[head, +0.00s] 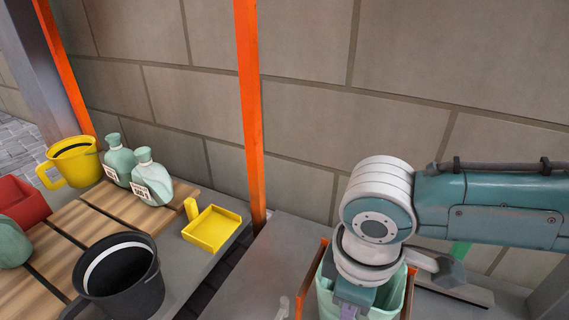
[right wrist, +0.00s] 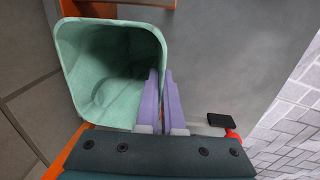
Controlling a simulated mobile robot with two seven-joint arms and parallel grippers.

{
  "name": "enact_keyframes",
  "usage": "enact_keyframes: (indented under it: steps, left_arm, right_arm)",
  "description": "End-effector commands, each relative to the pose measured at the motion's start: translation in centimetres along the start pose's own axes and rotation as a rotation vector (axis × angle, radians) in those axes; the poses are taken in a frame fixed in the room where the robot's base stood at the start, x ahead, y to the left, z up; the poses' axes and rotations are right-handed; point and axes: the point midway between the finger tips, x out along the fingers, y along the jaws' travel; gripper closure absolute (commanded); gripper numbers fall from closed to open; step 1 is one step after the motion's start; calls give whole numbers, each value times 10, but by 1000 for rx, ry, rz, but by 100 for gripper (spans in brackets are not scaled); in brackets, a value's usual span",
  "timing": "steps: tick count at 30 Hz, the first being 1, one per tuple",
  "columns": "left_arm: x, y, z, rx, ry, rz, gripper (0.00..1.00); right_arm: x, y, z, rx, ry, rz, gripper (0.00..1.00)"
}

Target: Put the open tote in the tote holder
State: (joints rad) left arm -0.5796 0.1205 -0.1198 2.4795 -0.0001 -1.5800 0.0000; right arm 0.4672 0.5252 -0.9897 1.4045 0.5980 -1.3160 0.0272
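The open tote (right wrist: 92,75), a mint-green square-mouthed bin, fills the upper left of the right wrist view, its mouth facing the camera. In the head view the tote (head: 398,296) is at the bottom, largely hidden by my right arm. My right gripper (right wrist: 162,82) has purple fingers closed on the tote's wall, one inside and one outside. Orange bars, apparently the tote holder (head: 311,281), stand beside the tote. An orange piece (right wrist: 74,148) also shows beside it in the wrist view. I cannot tell whether the tote is seated or held above. My left gripper is not in view.
A grey surface (head: 262,268) lies left of the tote. Further left, a table holds a black bucket (head: 125,285), a yellow tray (head: 212,229), teal bottles (head: 150,180), a yellow mug (head: 76,165) and a red bin (head: 22,202). An orange post (head: 250,110) and a block wall stand behind.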

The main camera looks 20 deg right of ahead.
Motion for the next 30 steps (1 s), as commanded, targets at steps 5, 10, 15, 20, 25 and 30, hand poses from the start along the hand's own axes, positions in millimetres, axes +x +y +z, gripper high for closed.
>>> enact_keyframes:
  steps: [5, 10, 15, 20, 25, 30]
  left_arm:
    - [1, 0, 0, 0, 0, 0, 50]
    - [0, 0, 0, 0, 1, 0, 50]
    - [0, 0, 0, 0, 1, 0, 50]
    - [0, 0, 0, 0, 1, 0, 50]
    - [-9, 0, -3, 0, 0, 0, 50]
    - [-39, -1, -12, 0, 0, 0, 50]
  right_arm:
    - [3, 0, 0, 0, 0, 0, 100]
    - [3, 0, 0, 0, 0, 0, 80]
    - [3, 0, 0, 0, -1, 0, 66]
    - [3, 0, 0, 0, -1, 0, 66]
    - [-11, 1, 0, 1, -1, 0, 66]
    - [-47, 1, 0, 1, 1, 0, 66]
